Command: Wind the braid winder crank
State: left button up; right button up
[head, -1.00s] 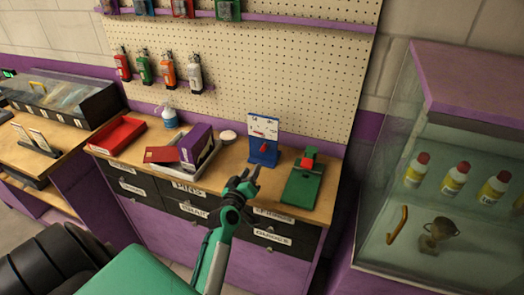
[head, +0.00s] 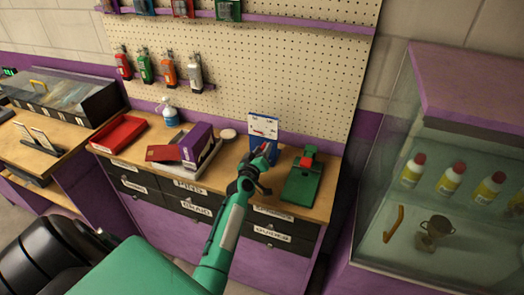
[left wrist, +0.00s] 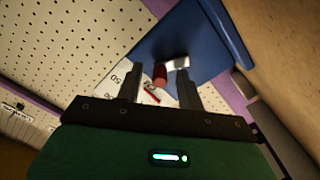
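The blue stand (head: 291,143) with a white, marked panel (head: 263,125) on top appears to be the braid winder. It stands at the back of the bench, partly hidden behind my left gripper (head: 262,166). In the left wrist view its blue body (left wrist: 205,38) carries a red knob (left wrist: 160,76) beside a pale metal piece, likely the crank. The white panel there shows a "50" and a red needle. My left gripper (left wrist: 160,88) is open, with the knob showing between its fingertips, apparently just beyond them. Contact is unclear. My right gripper is not in view.
A green device (head: 302,183) with a red top part stands close right of the winder. A grey tray with a purple box (head: 197,143), a red tray (head: 118,133) and a spray bottle (head: 169,113) are on the left. A glass cabinet (head: 440,200) stands at right.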

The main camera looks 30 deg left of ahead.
pick_arm(q)
grip_shut()
jog(key=n, duration=0.2)
jog(key=a+n, duration=0.1)
jog(key=n, duration=0.1)
jog(key=shift+s+r, duration=0.15)
jog(key=shift+a+n, duration=0.2)
jog(key=shift+n, duration=0.4)
grip_release()
jog(key=shift+s, duration=0.1)
jog(key=b+v, duration=0.2)
jog(key=v, duration=1)
jog(key=shift+s+b, duration=0.2)
jog(key=shift+b, duration=0.1)
jog(key=shift+s+d, duration=0.15)
jog(key=shift+s, duration=0.55)
